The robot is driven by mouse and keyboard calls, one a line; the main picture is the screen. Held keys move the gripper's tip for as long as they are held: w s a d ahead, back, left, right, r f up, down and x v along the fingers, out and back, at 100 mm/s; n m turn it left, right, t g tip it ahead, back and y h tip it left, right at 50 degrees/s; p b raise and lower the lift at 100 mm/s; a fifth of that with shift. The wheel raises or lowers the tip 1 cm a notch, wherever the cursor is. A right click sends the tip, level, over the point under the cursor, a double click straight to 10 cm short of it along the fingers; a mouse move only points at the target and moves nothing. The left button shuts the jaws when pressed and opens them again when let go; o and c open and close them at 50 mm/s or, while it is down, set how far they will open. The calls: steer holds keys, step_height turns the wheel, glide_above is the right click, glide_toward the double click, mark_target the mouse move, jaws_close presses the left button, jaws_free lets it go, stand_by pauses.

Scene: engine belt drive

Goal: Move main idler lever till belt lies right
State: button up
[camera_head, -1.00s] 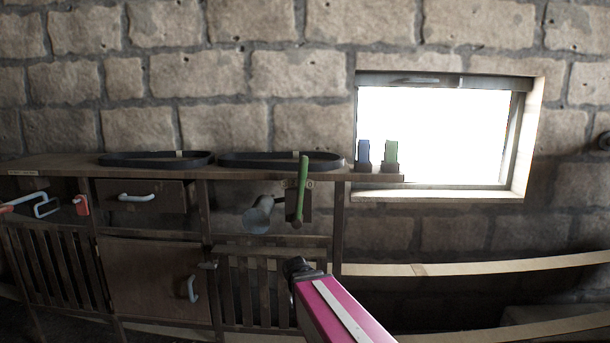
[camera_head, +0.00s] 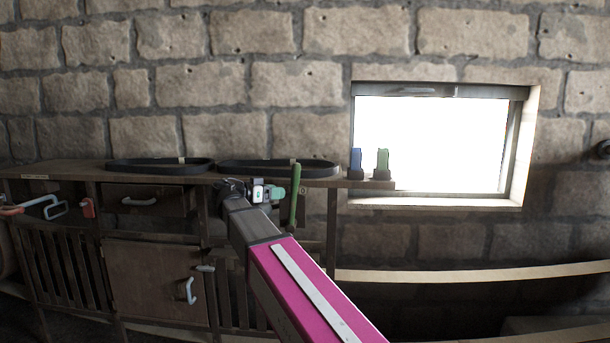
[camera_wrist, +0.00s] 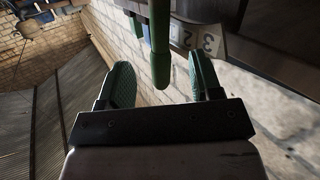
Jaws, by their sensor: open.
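The green lever (camera_head: 295,196) stands nearly upright below the bench top in the head view, its top above the bench edge. In the wrist view the green lever (camera_wrist: 160,45) comes down from the top, and its rounded end lies between my finger pads with gaps on both sides. My gripper (camera_head: 273,192) is open, just left of the lever in the head view; its green fingers show in the wrist view (camera_wrist: 160,68). Two black belts, left (camera_head: 160,165) and right (camera_head: 278,168), lie on the bench. My arm hides the lever's surroundings on its left.
A numbered plate (camera_wrist: 197,40) sits beside the lever in the wrist view. A blue block (camera_head: 356,162) and a green block (camera_head: 382,163) stand at the bench's right end. Drawers and a door with handles (camera_head: 190,291) lie to the left. A window (camera_head: 432,143) is at right.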

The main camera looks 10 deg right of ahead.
step_height(320, 180, up, 5)
steer(key=m+h, duration=0.2)
steer(key=x, duration=0.9)
steer(key=shift+d, duration=0.35)
jaws_close()
steer(key=shift+n+t+h, duration=0.4)
steer(key=shift+n+h, duration=0.3)
steer(key=a, duration=0.2)
steer(key=w+a, duration=0.1)
steer(key=a, duration=0.1)
steer(key=shift+w+r, duration=0.2)
jaws_free()
steer(key=shift+a, duration=0.1)
